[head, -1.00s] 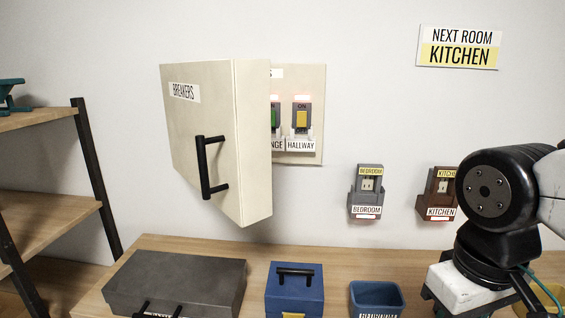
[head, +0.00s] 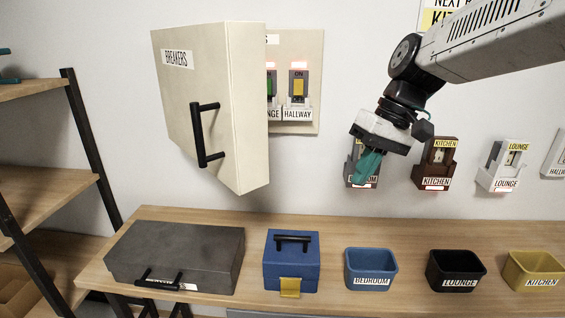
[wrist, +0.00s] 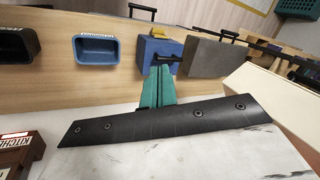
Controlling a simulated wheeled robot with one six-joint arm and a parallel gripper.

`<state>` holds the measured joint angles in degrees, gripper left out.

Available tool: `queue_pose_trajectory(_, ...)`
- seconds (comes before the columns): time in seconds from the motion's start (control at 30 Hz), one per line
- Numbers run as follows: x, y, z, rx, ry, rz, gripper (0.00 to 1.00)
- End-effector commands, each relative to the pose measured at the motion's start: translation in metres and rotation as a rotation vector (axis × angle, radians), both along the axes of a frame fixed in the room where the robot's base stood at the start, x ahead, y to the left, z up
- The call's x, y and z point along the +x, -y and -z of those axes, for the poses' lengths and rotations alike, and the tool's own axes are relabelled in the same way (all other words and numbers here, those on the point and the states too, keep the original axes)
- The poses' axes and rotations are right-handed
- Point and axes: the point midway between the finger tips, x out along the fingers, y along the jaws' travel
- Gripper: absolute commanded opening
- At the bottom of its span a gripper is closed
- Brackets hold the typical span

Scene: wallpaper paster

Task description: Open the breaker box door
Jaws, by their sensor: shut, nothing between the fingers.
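The breaker box door (head: 192,110) is a cream panel labelled BREAKERS, swung partly open from the wall. Its black bar handle (head: 205,135) is on the front face. Behind its right edge, the box panel (head: 305,50) shows a green switch and a yellow HALLWAY switch (head: 298,88). My gripper (head: 366,168), with teal fingers, is shut and empty to the right of the door, in front of the bedroom holder. It does not touch the door. In the wrist view the shut teal fingers (wrist: 157,85) point toward the bench, and a cream surface at the right edge appears to be the door (wrist: 275,110).
On the bench (head: 220,225) stand a dark grey case (head: 175,255), a blue box (head: 291,262), and blue, black and yellow bins (head: 371,268). Kitchen (head: 438,165) and lounge (head: 505,165) holders are on the wall. A shelf (head: 50,190) is at the left.

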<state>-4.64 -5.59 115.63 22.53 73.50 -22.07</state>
Motion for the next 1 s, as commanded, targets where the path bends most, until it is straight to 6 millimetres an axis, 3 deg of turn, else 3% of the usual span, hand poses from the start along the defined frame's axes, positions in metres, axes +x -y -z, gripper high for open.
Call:
queue_pose_trajectory(0.03,0.025,-0.013,-0.005,0.05,0.018,-0.049,0.0)
queue_pose_trajectory(0.2,0.085,-0.05,-0.04,0.22,0.155,-0.236,0.0)
queue_pose_trajectory(0.3,0.092,-0.06,-0.065,0.274,0.241,-0.322,0.0)
queue_pose_trajectory(0.37,0.092,-0.062,-0.067,0.288,0.262,-0.357,0.0)
queue_pose_trajectory(0.63,0.09,-0.074,-0.05,0.289,0.277,-0.395,0.0)
queue_pose_trajectory(1.0,0.088,-0.121,0.013,0.289,0.274,-0.393,0.0)
